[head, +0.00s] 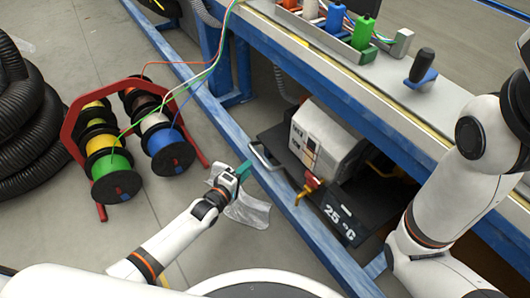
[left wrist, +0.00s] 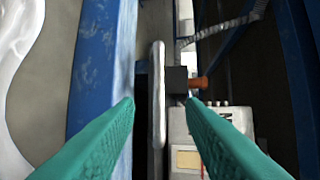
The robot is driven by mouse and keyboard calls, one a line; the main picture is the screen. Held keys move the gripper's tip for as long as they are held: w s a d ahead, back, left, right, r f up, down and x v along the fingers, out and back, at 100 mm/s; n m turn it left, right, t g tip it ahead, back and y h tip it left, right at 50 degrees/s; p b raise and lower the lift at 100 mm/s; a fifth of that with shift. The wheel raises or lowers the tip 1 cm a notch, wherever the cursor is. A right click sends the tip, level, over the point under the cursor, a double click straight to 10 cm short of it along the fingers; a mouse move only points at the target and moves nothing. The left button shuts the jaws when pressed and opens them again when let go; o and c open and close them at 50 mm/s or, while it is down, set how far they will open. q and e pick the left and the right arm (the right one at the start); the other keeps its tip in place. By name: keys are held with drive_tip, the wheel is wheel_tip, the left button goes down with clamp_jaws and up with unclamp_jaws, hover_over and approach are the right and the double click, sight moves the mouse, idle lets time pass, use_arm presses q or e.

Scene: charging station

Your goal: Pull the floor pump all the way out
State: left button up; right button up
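The floor pump (head: 325,135) is a pale grey box with dark lettering, on a black tray (head: 352,226) marked "25 °C" under the blue bench frame. A grey metal loop handle (head: 264,155) sticks out at its left, past the blue rail. My left gripper (head: 243,169) is beside this handle, teal fingers pointing toward it. In the left wrist view the handle bar (left wrist: 157,95) stands between the spread fingers (left wrist: 163,103), with gaps on both sides. Part of the pump (left wrist: 185,145) shows there behind the right finger. My right gripper is out of the picture.
A blue rail (head: 290,200) runs along the bench front by my left gripper. A red-framed cable reel rack (head: 72,130) and coiled black hose (head: 28,125) stand at left. A crumpled clear sheet (head: 250,208) lies below my gripper. Open floor lies between rack and rail.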

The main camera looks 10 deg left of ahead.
sight(258, 158)
use_arm(q)
drive_tip(key=b+x, duration=0.3)
drive_tip(key=x, duration=0.1)
drive_tip(key=b+x, duration=0.3)
drive_tip(key=x, duration=0.2)
drive_tip(key=shift+w+f, duration=0.1)
drive_tip(key=shift+f, duration=0.15)
drive_tip(key=shift+w+d, duration=0.25)
drive_tip(key=shift+w, duration=0.2)
drive_tip(key=shift+r, duration=0.1)
clamp_jaws()
